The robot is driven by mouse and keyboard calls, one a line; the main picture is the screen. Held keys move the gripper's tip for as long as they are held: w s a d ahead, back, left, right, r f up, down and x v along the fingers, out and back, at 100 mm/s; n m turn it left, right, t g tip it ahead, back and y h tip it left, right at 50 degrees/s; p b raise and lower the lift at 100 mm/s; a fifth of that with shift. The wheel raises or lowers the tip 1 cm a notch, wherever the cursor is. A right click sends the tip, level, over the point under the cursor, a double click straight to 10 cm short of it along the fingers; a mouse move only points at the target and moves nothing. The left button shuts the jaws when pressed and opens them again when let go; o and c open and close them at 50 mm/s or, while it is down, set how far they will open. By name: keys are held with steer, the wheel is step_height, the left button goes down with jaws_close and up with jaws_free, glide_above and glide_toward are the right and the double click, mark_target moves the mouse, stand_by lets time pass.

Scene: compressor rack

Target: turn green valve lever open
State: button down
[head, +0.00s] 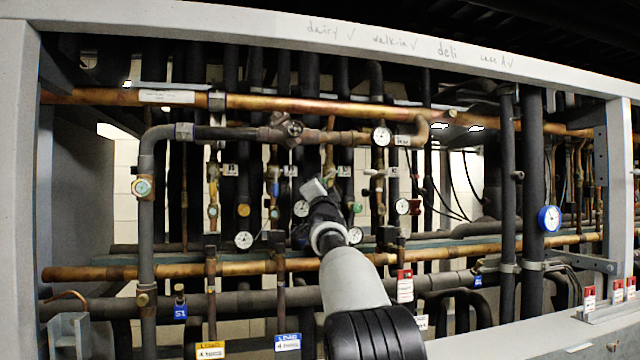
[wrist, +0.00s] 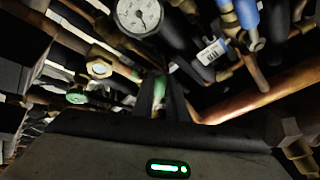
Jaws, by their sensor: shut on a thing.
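My gripper (head: 318,197) reaches in among the pipes near the middle of the rack, below the upper copper pipe. In the wrist view its two dark fingers (wrist: 160,92) stand close together, shut on the green valve lever (wrist: 160,86). Only a small green part of the lever shows between the fingers. In the head view my gripper and arm hide the held part, and I cannot tell the lever's angle there.
A round gauge (wrist: 139,15) is close to the fingers in the wrist view. A blue-handled valve (wrist: 247,15) and a copper pipe (wrist: 265,88) are to the right. In the head view, vertical pipes, gauges (head: 381,136) and a lower copper pipe (head: 180,269) crowd around my arm.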

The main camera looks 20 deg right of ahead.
steer(key=shift+f, duration=0.2)
steer(key=c, duration=1.7)
jaws_free()
steer(key=shift+a, duration=0.1)
steer(key=shift+c, duration=0.2)
steer(key=shift+r, duration=0.15)
steer(key=shift+s+f+b, duration=0.3)
steer(key=shift+s+b, duration=0.05)
steer(key=shift+b, duration=0.25)
steer(key=b+v, duration=0.7)
steer(key=v, duration=0.9)
steer(key=shift+s, duration=0.35)
steer(key=shift+a, duration=0.15)
